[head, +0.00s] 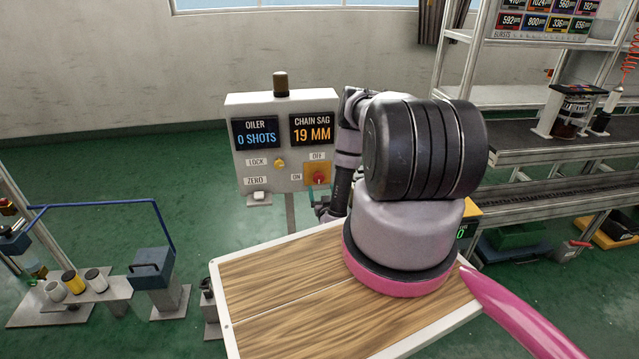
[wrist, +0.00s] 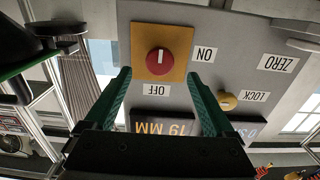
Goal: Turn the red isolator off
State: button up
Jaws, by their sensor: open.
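The red isolator (wrist: 160,62) is a round red knob on a yellow-orange plate (wrist: 178,38). It is on the grey panel, which appears upside down in the wrist view. OFF is printed below the plate there and ON to its right. A small pale mark shows on the knob; I cannot tell which label it points to. In the head view the isolator (head: 319,178) is at the panel's lower right. My gripper (wrist: 158,75) is open and empty, its green fingers pointing toward the panel, spread around the knob's line. Contact with the knob is not visible.
The control box (head: 238,103) has OILER and CHAIN SAG displays, a yellow LOCK knob (head: 280,163) and a white ZERO button (head: 258,197). A beacon (head: 280,84) stands on top. Shelving (head: 540,155) stands at the right.

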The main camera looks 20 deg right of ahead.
aim_at(319, 180)
jog(key=x, duration=0.5)
jog(key=shift+w+d, duration=0.1)
jog(key=shift+w, duration=0.25)
jog(key=c, duration=1.4)
jog(key=shift+o, duration=0.2)
